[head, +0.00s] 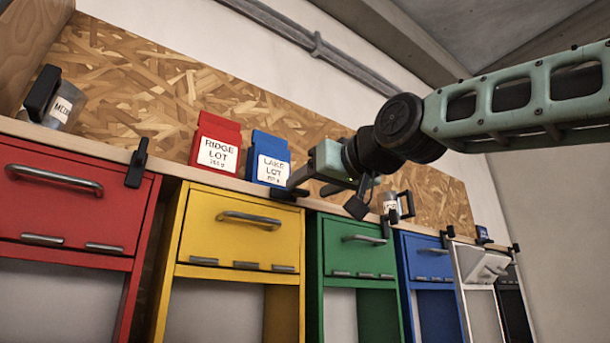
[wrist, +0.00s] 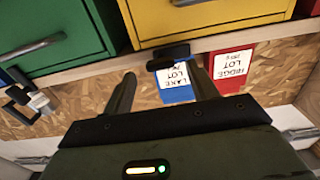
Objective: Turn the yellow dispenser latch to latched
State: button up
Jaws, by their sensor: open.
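The yellow dispenser (head: 232,228) has a grey bar handle, and its drawer front is closed. Its black latch (head: 290,193) sits on the shelf edge at the dispenser's upper right corner and lies sideways, along the edge. In the wrist view the latch (wrist: 168,56) lies just beyond and between my fingertips, crosswise to them, below the yellow front (wrist: 200,18). My gripper (head: 312,183) is open, with its fingers pointing at the latch; in the wrist view the gap between the fingers (wrist: 162,67) is empty. I cannot tell whether a fingertip touches the latch.
A red bag (head: 216,143) and a blue bag (head: 269,160) stand on the shelf close behind the latch. Red (head: 70,205), green (head: 352,250) and blue (head: 426,262) dispensers flank the yellow one. The red dispenser's latch (head: 137,163) stands upright. A metal tin (head: 389,203) stands farther right.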

aim_at(303, 191)
jog(key=shift+p+x, duration=0.55)
jog(key=shift+x, duration=1.05)
jog(key=c, duration=1)
